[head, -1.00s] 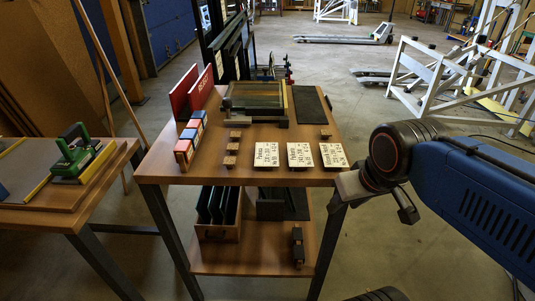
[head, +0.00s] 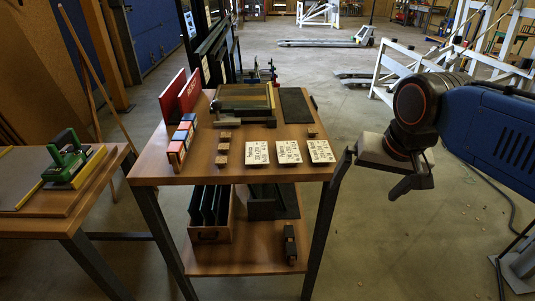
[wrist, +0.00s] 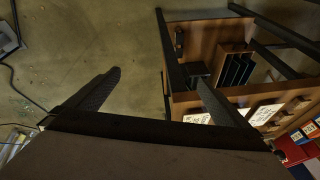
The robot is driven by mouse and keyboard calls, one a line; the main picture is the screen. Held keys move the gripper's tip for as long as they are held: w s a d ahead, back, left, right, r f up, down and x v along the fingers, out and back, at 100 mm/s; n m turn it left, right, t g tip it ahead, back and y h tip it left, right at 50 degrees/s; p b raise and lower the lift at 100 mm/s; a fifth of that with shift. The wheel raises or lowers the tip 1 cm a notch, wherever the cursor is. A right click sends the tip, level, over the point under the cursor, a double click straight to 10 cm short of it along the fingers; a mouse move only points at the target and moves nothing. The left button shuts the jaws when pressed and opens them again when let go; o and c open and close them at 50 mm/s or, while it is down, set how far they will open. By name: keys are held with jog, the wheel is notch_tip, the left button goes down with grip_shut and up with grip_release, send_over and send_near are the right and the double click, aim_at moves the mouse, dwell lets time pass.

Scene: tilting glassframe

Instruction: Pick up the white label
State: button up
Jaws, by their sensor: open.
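Three white labels with dark print lie in a row near the front edge of the table: a left label (head: 257,153), a middle label (head: 289,152) and a right label (head: 321,151). My gripper (head: 411,187) is to the right of the table, apart from the labels. White labels (wrist: 265,114) also show at the right of the wrist view, partly hidden behind a finger.
The wooden table (head: 200,165) holds small wooden blocks, a glass frame (head: 243,101), red boards (head: 181,95) and coloured boxes (head: 182,138). Its lower shelf (head: 245,258) carries a crate with dark panels (head: 210,215). A side bench with a green tool (head: 66,156) stands left.

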jog(key=w+a+r+m+g, duration=0.1)
jog(key=w+a+r+m, duration=0.25)
jog(key=r, duration=0.25)
notch_tip(320, 180, up, 13)
jog(key=m+g, duration=0.3)
jog(key=m, duration=0.9)
send_over(257, 152)
notch_tip(257, 152, down, 17)
jog(key=shift+r, duration=0.2)
jog(key=shift+w+f, duration=0.1)
jog(key=shift+f, duration=0.15)
jog(key=c, duration=1.1)
